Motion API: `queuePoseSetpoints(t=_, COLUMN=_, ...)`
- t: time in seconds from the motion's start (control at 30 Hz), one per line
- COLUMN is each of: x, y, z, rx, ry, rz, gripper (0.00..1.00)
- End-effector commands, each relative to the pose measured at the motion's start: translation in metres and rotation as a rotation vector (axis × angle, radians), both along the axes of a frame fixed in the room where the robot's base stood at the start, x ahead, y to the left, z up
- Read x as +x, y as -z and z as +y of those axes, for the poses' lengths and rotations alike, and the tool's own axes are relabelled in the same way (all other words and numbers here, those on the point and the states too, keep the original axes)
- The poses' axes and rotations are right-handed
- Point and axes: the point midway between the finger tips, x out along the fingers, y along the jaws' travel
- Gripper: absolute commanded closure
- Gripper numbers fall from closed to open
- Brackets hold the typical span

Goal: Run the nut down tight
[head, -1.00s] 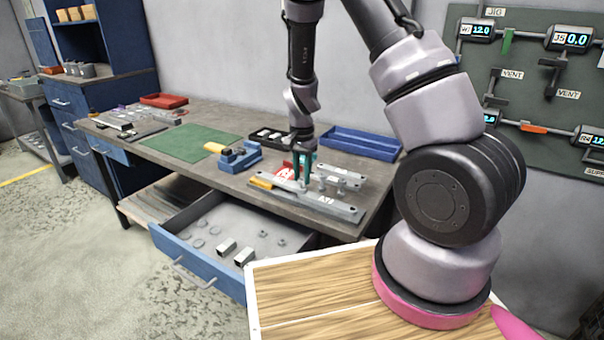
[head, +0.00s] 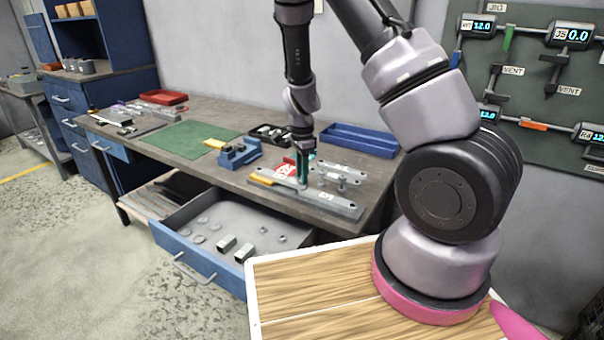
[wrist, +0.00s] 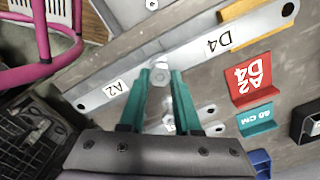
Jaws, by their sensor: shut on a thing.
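A long grey metal strip (wrist: 105,92) labelled A2 and D4 lies on the bench; in the head view it is the front bar (head: 340,208). A hex nut (wrist: 160,76) sits on the strip between the two labels. My gripper (wrist: 160,73) has teal fingers, whose tips are shut on the nut from both sides. In the head view my gripper (head: 302,183) points down at the strip, and its tips hide the nut. A second bolt head or nut (wrist: 168,123) shows between the fingers, nearer the palm. How tight the nut is cannot be seen.
A red A2 D4 tag (wrist: 249,78) and a teal tag (wrist: 257,120) stand beside the strip. A blue vise (head: 240,154), a blue tray (head: 360,140) and a black tray (head: 268,134) are on the bench. An open drawer (head: 172,238) juts out in front.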

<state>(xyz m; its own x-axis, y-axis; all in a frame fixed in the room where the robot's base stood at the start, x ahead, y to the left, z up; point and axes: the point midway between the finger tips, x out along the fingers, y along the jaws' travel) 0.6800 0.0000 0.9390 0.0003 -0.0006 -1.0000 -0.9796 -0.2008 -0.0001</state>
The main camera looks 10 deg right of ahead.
Motion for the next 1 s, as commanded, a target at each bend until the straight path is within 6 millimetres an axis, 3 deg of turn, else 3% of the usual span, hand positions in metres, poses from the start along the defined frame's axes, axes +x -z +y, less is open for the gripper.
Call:
queuePoseSetpoints(t=0.6, x=-0.0006, y=0.0012, z=0.0006, rx=-0.002, ry=1.313, rz=0.000, gripper=1.00)
queuePoseSetpoints(t=0.77, x=-0.0003, y=0.0009, z=0.0001, rx=0.000, ry=1.491, rz=0.000, gripper=1.00)
queuePoseSetpoints(t=1.0, x=-0.0003, y=0.0008, z=-0.0001, rx=0.000, ry=1.511, rz=0.000, gripper=1.00)
